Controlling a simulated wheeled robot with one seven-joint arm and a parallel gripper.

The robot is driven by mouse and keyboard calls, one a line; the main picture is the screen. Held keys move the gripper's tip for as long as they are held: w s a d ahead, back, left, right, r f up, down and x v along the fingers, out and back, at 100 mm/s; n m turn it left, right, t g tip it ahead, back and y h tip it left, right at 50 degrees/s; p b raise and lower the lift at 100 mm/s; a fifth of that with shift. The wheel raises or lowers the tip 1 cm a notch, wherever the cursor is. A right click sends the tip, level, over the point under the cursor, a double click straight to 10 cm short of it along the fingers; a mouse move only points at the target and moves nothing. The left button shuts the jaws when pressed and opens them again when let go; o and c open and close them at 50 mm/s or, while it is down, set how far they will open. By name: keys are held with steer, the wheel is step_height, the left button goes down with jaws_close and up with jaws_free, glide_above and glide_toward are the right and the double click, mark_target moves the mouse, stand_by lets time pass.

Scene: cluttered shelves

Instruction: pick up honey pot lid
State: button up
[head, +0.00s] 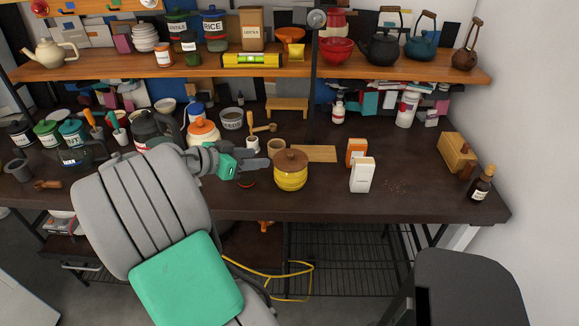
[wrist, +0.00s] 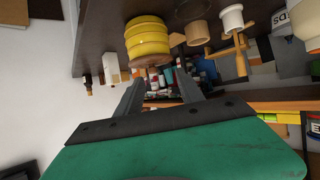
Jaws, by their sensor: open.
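The honey pot (head: 290,178) is a yellow ribbed jar standing upright on the dark worktop, near the middle of the head view. Its round brown wooden lid (head: 291,158) sits on top. In the wrist view the pot (wrist: 147,38) appears upside down, with the lid (wrist: 152,62) at its lower end, ahead of the fingertips. My gripper (head: 262,170) is just left of the pot with its fingers pointing toward it. In the wrist view my gripper (wrist: 160,78) is open and empty, with its fingers apart. The exact gap between the fingers and lid is unclear.
A wooden board (head: 314,153) lies behind the pot. A white box (head: 362,175) and an orange box (head: 356,152) stand to its right. A cup with a wooden tool (head: 252,145) is behind my gripper. The upper shelf (head: 350,73) overhangs the back. Worktop in front of the pot is clear.

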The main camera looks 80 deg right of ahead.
mark_target(290, 153)
steer(key=shift+m+g, duration=0.7)
steer(key=shift+g, duration=0.1)
steer(key=x, duration=0.3)
steer(key=p+x, duration=0.1)
steer(key=x, duration=0.2)
steer(key=s+r+x, duration=0.1)
steer(key=x, duration=0.3)
steer(key=shift+a+r, duration=0.15)
steer(key=shift+c, duration=0.4)
jaws_close()
